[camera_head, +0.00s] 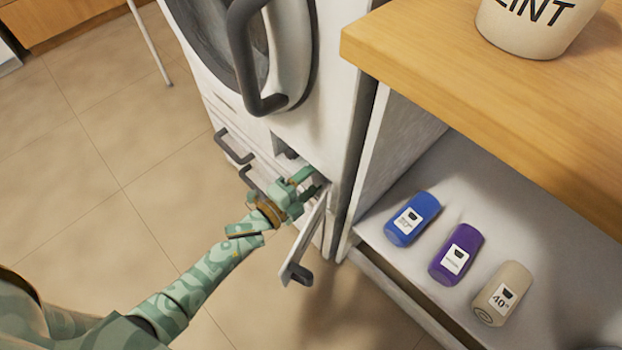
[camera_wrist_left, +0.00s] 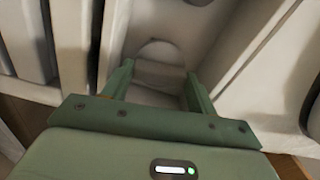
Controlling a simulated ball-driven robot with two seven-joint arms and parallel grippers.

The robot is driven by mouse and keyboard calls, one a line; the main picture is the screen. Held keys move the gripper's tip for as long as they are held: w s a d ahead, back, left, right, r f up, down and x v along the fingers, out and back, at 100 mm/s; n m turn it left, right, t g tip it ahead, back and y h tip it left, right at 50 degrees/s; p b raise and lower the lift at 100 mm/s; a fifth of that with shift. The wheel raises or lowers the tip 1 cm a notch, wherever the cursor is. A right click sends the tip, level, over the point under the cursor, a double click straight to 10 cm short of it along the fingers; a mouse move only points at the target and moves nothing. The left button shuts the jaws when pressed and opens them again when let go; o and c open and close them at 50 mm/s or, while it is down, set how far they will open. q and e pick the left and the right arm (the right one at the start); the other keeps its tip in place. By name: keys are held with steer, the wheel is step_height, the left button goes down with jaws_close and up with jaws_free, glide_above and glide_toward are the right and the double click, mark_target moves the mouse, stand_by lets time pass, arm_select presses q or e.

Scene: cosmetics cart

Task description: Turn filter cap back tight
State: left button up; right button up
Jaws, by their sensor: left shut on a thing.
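The washing machine (camera_head: 335,110) stands in the middle of the head view, and its low hatch door (camera_head: 305,235) hangs open. My left gripper (camera_head: 312,181) reaches into the low opening behind that door. In the left wrist view its two green fingers (camera_wrist_left: 159,78) are on either side of a pale, rounded filter cap (camera_wrist_left: 159,52), and the gripper is shut on it. The cap's far side and how tightly it sits cannot be seen. In the head view the cap is hidden by my gripper and the machine front. My right gripper is not in view.
A wooden counter (camera_head: 500,75) with a lint bin (camera_head: 525,30) is at upper right. Below it, a shelf (camera_head: 440,200) holds a blue bottle (camera_head: 411,219), a purple bottle (camera_head: 456,255) and a beige bottle (camera_head: 501,293).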

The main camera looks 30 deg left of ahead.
arm_select(q)
steer(key=shift+s+f+m, duration=0.1)
steer(key=shift+m, duration=0.5)
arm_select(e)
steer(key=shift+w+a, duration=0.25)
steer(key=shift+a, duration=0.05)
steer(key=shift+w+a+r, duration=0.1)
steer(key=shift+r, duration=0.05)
arm_select(q)
steer(key=o, duration=0.7)
